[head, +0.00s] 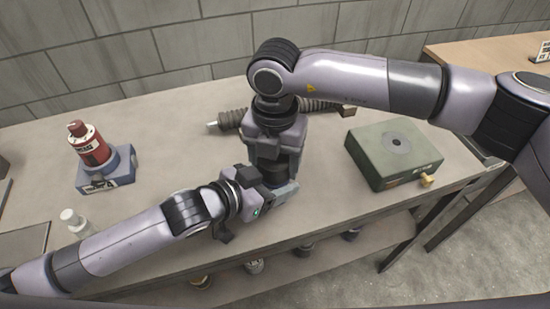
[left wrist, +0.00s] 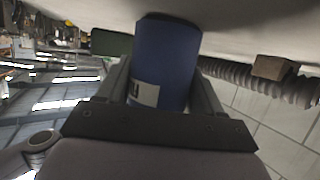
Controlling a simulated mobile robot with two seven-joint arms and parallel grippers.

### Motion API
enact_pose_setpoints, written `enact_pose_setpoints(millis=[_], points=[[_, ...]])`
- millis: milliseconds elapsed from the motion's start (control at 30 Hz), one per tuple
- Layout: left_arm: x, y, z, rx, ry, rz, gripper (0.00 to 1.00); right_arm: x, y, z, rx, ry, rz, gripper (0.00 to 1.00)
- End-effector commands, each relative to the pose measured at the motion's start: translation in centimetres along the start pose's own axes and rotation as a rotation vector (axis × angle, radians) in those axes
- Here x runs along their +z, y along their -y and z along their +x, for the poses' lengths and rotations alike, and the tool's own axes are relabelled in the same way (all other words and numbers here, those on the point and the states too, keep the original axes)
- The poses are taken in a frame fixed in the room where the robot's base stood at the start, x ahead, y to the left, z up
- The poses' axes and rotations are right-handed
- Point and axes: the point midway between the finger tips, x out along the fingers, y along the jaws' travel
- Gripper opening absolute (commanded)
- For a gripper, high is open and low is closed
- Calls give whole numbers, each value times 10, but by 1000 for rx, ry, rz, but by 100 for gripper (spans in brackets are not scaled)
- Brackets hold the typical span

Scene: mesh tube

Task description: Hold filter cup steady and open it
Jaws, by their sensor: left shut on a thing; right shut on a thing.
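The filter cup (left wrist: 168,60) is a dark blue cylinder with a pale label, seen in the left wrist view between the fingers of my left gripper (left wrist: 165,88). That view is turned over, with the bench at the top. In the head view my left gripper (head: 274,192) reaches in from the left and is shut on the cup. My right gripper (head: 270,172) points down from above at the same spot and is shut, seemingly on the cup's top. The grippers hide nearly all of the cup in the head view, so its top and any opening cannot be seen.
A corrugated hose (head: 232,118) lies behind the grippers. A green box (head: 376,166) with a brass fitting stands at right. A red cylinder (head: 88,146) sits on a blue base at left, near a small clear bottle (head: 72,218). Several items stand on the lower shelf.

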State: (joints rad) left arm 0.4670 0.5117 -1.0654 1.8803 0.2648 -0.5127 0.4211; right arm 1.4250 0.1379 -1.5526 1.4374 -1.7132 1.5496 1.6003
Motion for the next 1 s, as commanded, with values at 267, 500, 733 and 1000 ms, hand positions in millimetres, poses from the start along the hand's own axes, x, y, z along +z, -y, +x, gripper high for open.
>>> enact_pose_setpoints(millis=[267, 500, 733, 1000], points=[[0, 2, 0, -4, 2, 0, 0, 0, 1, 0, -2, -1, -13, 29], [0, 0, 0, -1, 1, 1, 0, 0, 0, 0, 0, -1, -12, 91], [0, -2, 0, 4, -1, 1, 0, -1, -1, 0, 4, -1, -12, 91], [0, -3, 0, 6, -1, 0, 0, 0, -2, -13, 8, 1, -12, 91]])
